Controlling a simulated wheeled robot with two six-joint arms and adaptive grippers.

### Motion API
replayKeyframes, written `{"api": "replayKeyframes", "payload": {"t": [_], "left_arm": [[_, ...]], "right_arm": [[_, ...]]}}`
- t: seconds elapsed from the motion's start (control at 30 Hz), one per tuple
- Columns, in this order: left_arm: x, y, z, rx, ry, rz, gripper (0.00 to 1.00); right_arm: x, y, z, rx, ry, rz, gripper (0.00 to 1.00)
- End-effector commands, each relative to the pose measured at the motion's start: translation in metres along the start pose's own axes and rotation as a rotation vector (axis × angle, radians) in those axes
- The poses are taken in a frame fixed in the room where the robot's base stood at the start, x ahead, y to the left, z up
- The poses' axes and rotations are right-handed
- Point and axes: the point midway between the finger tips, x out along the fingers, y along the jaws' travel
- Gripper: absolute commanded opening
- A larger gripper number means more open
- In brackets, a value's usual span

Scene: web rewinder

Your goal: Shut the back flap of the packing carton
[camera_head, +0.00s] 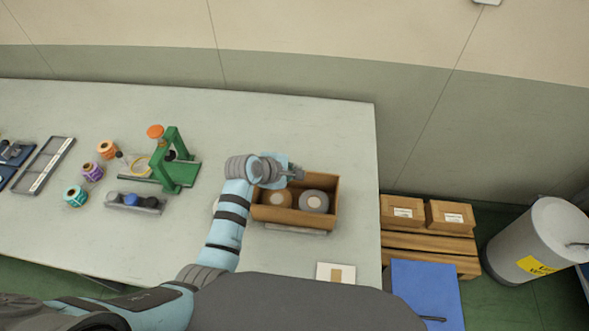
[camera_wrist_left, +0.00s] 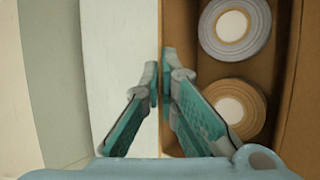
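The packing carton (camera_head: 262,214) is an open brown box near the right end of the table, with a tan roll (camera_head: 278,200) and a grey roll (camera_head: 314,201) inside. Its back flap (camera_head: 322,178) stands up along the far side. In the wrist view the back flap (camera_wrist_left: 180,25) is a brown strip beside the rolls. My left gripper (camera_head: 297,173) is at the carton's back edge. In the wrist view its fingertips (camera_wrist_left: 160,72) are close together, one on each side of the flap's edge; their exact contact is partly hidden. My right gripper is not in view.
A green stand (camera_head: 177,170) and a grey tray with knobs (camera_head: 135,202) are left of my arm, with several coloured rolls beyond. A white card (camera_head: 335,272) lies in front of the carton. Small boxes (camera_head: 402,211) and a grey bin (camera_head: 537,246) stand right of the table.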

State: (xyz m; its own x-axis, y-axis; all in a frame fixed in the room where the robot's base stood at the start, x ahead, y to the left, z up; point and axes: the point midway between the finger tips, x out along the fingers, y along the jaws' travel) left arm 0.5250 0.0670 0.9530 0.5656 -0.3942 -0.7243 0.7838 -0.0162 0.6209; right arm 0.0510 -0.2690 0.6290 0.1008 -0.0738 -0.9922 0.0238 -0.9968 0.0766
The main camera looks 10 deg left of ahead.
Motion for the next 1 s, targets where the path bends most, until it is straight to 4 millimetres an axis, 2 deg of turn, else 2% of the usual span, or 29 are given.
{"api": "replayKeyframes", "payload": {"t": [0.03,0.13,0.43,0.53,0.67,0.8,0.9,1.0], "left_arm": [[0.000,0.000,0.000,0.000,-0.001,0.000,0.07],[0.000,0.000,0.000,0.000,-0.001,0.000,0.23],[-0.001,0.000,0.000,0.000,0.000,0.000,0.23],[-0.009,0.001,-0.001,0.000,0.000,0.001,0.23],[-0.036,0.001,0.000,0.000,0.001,0.004,0.23],[-0.077,0.001,-0.001,0.002,0.002,0.003,0.23],[-0.101,0.001,-0.001,0.002,0.001,0.001,0.23],[-0.115,0.000,-0.001,0.001,0.001,0.000,0.23]], "right_arm": [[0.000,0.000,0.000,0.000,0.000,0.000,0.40],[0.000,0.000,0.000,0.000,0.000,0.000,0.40],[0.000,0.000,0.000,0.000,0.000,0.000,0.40],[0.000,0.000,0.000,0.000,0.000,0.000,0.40],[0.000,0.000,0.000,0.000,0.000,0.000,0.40],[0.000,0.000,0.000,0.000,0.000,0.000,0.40],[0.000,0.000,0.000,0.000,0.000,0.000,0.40],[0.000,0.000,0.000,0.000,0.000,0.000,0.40]]}}
